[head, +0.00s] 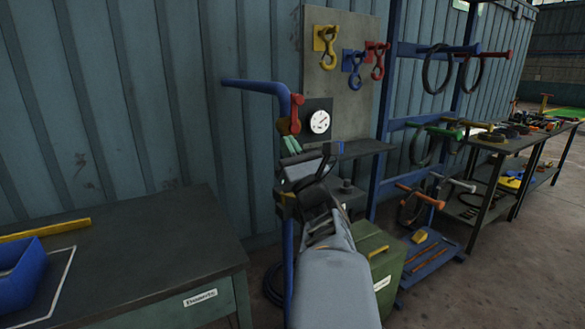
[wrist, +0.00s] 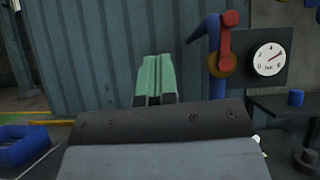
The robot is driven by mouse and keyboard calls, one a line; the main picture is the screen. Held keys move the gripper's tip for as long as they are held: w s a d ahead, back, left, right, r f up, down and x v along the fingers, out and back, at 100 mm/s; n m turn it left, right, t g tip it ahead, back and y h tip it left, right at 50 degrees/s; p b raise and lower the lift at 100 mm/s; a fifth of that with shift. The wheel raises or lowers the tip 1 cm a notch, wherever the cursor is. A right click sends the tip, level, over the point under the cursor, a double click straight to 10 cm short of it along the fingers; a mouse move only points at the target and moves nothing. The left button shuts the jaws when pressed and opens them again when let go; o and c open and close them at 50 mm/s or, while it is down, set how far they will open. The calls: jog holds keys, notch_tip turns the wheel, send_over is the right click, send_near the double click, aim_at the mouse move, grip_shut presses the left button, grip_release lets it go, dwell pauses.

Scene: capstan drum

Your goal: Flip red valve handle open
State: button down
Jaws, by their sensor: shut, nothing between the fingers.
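The red valve handle (head: 296,112) is on the blue pipe (head: 250,86), at the bend by the wall panel. In the wrist view the red handle (wrist: 225,48) stands roughly upright at right of centre, with an orange-yellow part beside its lower end. My gripper (head: 288,145) has green fingertips that show just below the handle in the head view. In the wrist view my gripper (wrist: 153,78) is shut and empty, to the left of the handle with a visible gap in the picture. The exact depth between them is unclear.
A white-faced gauge (head: 320,122) on a dark plate sits right of the valve. A dark shelf (head: 362,148) is below it. Yellow, blue and red hooks hang above. A workbench (head: 150,262) with a blue bin (head: 22,275) stands at left, and a green box (head: 378,262) below right.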

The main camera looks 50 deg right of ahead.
jog(key=shift+s+a+f+b, duration=0.35)
jog(key=shift+s+a+f, duration=0.05)
jog(key=shift+s+a, duration=0.35)
jog(key=w+a+f+n+g+y+p, duration=0.1)
jog(key=w+a+n+g+y+p, duration=0.2)
jog(key=a+n+y, duration=0.35)
jog(key=w+a+f+n+g+y+p, duration=0.1)
jog(key=w+a+n+g+y+p, duration=0.15)
jog(key=a+n+y, duration=0.35)
jog(key=s+a+f+n+g+y+p, duration=0.1)
jog(key=a+f+n+g+p, duration=0.2)
jog(key=a+n+g, duration=0.25)
jog(key=s+a+f+n+g+y+p, duration=0.1)
jog(key=a+f+n+g+p, duration=0.25)
jog(key=a, duration=0.35)
jog(key=s+f+n+g+h+p, duration=0.2)
jog(key=s+n+g+h+p, duration=0.4)
jog(key=n, duration=1)
jog(key=s+h+p, duration=0.2)
jog(key=p, duration=0.1)
jog(key=shift+s+d+f+g, duration=0.15)
jog(key=shift+s+d+g, duration=0.05)
jog(key=shift+g, duration=0.15)
